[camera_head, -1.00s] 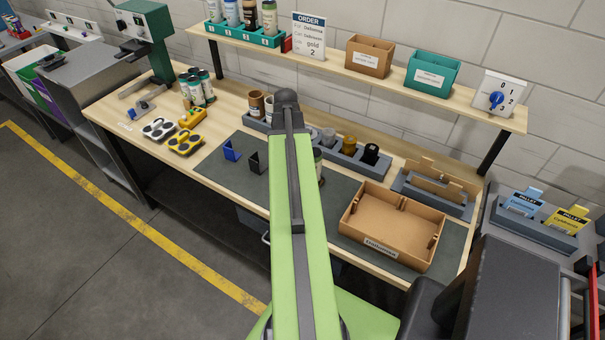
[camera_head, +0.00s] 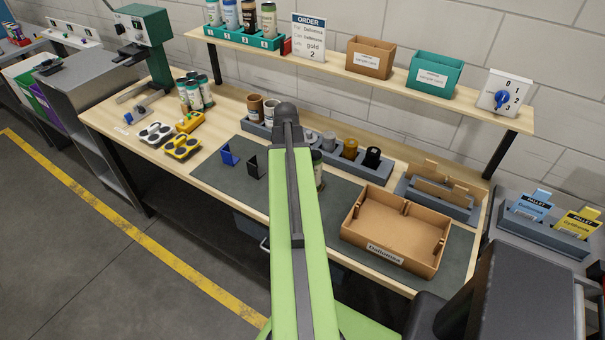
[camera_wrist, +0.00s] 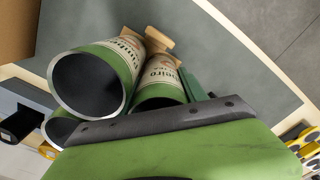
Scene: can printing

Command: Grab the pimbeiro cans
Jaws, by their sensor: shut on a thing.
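In the wrist view, green cans with cream labels fill the space at my gripper (camera_wrist: 150,98). The large front can (camera_wrist: 95,78) shows its open dark mouth, and part of "Pimbeiro" can be read. A second can (camera_wrist: 162,84) lies close against it, with similar lettering. A third green can (camera_wrist: 57,126) is partly hidden behind the first. My gripper is shut on the pimbeiro cans; its fingertips are mostly hidden. In the head view my arm covers the gripper, and only part of a can (camera_head: 318,167) shows beside it above the mat.
A brown open box (camera_head: 396,232) stands at the mat's right. A grey rack with cups (camera_head: 349,150) is behind. Blue (camera_head: 230,155) and black (camera_head: 255,164) holders stand left of my arm. Several cans (camera_head: 194,92) stand at the back left. A shelf (camera_head: 380,70) overhangs the bench.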

